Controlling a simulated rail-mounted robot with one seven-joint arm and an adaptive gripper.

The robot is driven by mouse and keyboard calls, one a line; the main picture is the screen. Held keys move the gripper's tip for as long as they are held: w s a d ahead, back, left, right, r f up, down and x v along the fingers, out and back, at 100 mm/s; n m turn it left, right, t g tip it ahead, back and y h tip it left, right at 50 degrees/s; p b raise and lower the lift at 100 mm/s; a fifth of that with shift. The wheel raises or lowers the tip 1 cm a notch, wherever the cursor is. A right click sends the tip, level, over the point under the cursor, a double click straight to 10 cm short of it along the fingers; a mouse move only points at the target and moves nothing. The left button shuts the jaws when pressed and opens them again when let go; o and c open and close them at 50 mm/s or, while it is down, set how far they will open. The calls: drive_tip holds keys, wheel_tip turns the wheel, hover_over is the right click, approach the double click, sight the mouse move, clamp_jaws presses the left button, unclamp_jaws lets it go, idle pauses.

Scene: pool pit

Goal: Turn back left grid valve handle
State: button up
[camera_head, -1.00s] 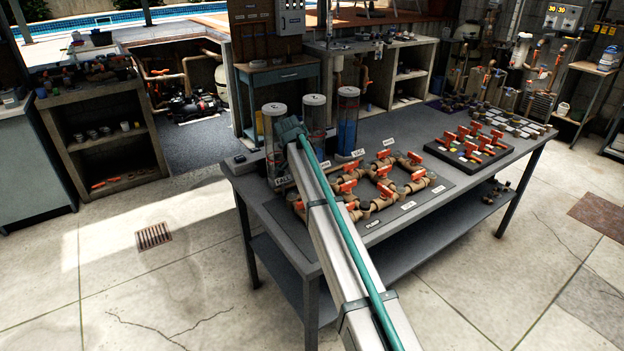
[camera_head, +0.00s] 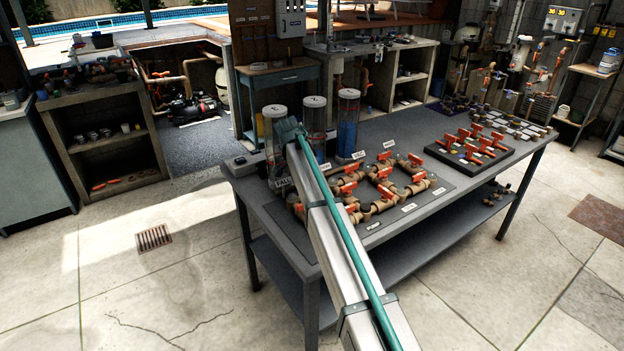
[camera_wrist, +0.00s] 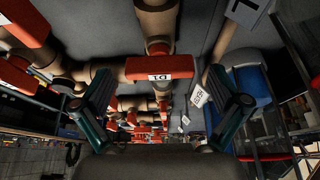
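A grid of tan pipes (camera_head: 374,203) with several red valve handles lies on the grey workbench in the head view. My arm crosses in front of its left part and hides some of it. In the wrist view, a red handle (camera_wrist: 160,68) with a small white tag sits on a tan pipe fitting between my fingers. Another red handle (camera_wrist: 22,22) shows at the upper left. The head view does not show the fingertips clearly.
Clear cylinders, one with blue contents (camera_head: 347,125), stand behind the grid. A black board with more red handles (camera_head: 478,143) lies farther right on the workbench (camera_head: 440,200). In the wrist view, a blue cylinder (camera_wrist: 252,88) is close beside the right finger.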

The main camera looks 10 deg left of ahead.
drive_tip(key=v, duration=1.2)
idle(0.4)
